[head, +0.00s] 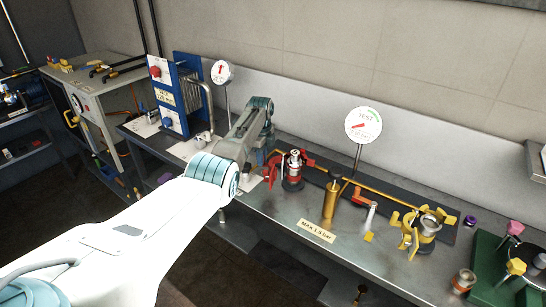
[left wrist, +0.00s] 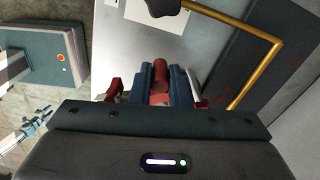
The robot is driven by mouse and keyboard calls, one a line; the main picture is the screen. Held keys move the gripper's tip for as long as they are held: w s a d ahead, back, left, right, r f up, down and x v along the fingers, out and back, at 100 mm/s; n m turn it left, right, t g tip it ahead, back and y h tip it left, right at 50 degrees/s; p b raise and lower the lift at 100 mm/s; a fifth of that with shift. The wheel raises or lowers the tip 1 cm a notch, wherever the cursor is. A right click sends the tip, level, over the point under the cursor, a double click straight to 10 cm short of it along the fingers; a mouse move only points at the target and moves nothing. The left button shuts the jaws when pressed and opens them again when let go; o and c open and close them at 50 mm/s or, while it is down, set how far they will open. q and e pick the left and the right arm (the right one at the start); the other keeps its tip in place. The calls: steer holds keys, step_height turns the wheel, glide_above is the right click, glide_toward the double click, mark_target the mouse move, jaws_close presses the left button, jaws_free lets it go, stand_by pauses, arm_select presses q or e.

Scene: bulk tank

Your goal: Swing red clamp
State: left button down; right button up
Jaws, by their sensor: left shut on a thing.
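The red clamp (head: 275,163) is on the bench, next to an upright metal fitting with a red band (head: 293,168). My left gripper (left wrist: 160,82) reaches down to it from the left, and my forearm hides part of the clamp in the head view. In the left wrist view, a red piece of the clamp (left wrist: 159,98) sits between the two blue-grey fingers, which are shut on it. More red parts show on both sides of the fingers. The fingertips are hard to make out in the head view. My right gripper is not in view.
A gold pipe (head: 370,191) runs along the bench behind a brass cylinder (head: 330,202). A TEST gauge (head: 363,125) stands behind. A blue plate unit (head: 180,95) stands to the left. The bench front is mostly clear.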

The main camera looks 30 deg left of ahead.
arm_select(q)
steer(key=shift+w+a+m, duration=0.15)
steer(key=shift+a+m, duration=0.05)
steer(key=shift+m, duration=0.1)
stand_by(0.4)
steer(key=c, duration=1.4)
jaws_free()
steer(key=shift+d, duration=0.1)
steer(key=shift+o, duration=0.2)
step_height(320, 180, up, 11)
steer(key=b, duration=0.2)
steer(key=shift+b, duration=0.3)
steer(key=shift+f, duration=0.15)
